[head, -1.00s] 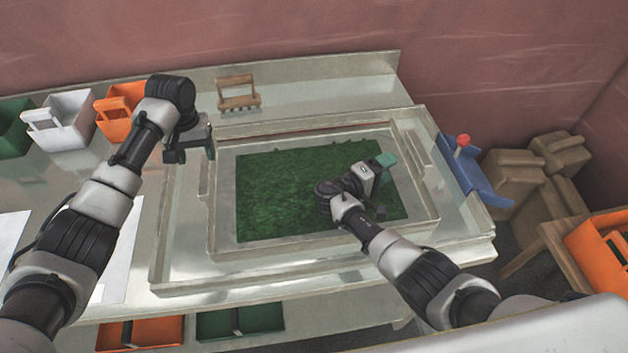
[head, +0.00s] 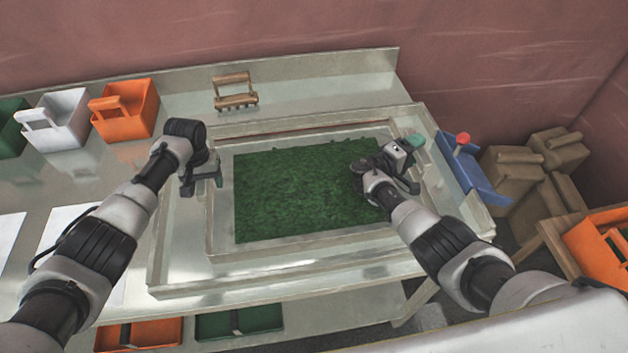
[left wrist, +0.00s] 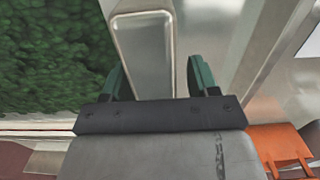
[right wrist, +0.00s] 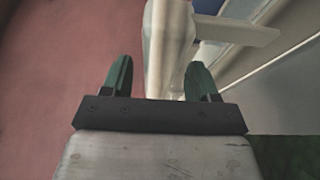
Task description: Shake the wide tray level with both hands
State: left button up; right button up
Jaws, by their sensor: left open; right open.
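The wide tray (head: 330,243) is a shallow metal tray filled with dark green powder (head: 300,190), sitting inside a larger metal surround on the bench. My left gripper (head: 218,182) is open at the tray's left side. In the left wrist view its fingers (left wrist: 155,75) stand on either side of a metal handle (left wrist: 142,50) beside the green powder. My right gripper (head: 417,160) is open over the tray's right side. In the right wrist view its fingers (right wrist: 160,80) stand apart, with a pale metal bar (right wrist: 165,50) between them in the picture; contact cannot be told.
Orange (head: 127,112) and white (head: 62,120) bins stand at the back left. A blue part with a red knob (head: 470,165) is at the bench's right edge, with brown sacks (head: 530,170) beyond. The surround's rim (head: 300,285) encloses the tray.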

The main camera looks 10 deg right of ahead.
jog(key=shift+s, duration=0.1)
pick_arm(q)
grip_shut()
pick_arm(e)
grip_shut()
dwell(0.9)
pick_arm(q)
jog(key=shift+w+r, duration=0.15)
jog(key=shift+r, duration=0.15)
pick_arm(e)
jog(key=shift+w+r, duration=0.2)
